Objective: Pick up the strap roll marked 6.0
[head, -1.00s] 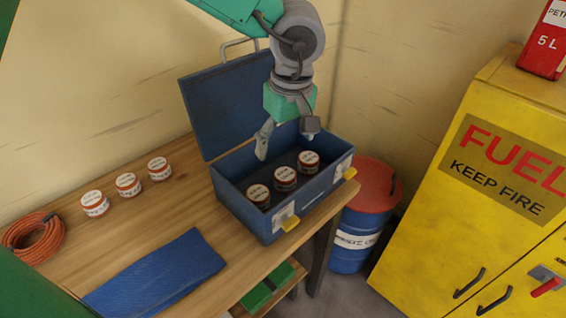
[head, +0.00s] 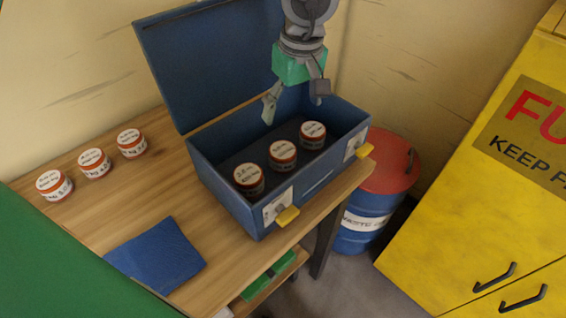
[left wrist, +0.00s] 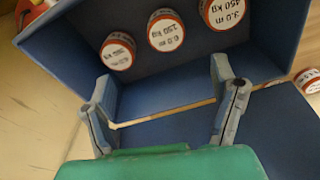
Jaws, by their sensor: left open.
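The strap roll marked 6.0 (left wrist: 166,32) is a short white-and-red cylinder, the middle one of three standing in the blue toolbox (head: 222,197). The same middle roll shows in the head view (head: 283,155), where its print is too small to read surely. My left gripper (head: 294,98) is open and empty, pointing down over the back part of the box, behind and above the rolls. In the left wrist view the open fingers (left wrist: 163,80) are apart from the roll, which shows beyond them. My right gripper is not in view.
A roll marked 3.0 (left wrist: 228,10) and another roll (left wrist: 118,50) flank it. The box's open lid (head: 205,60) stands behind. A drum (head: 365,225) stands right.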

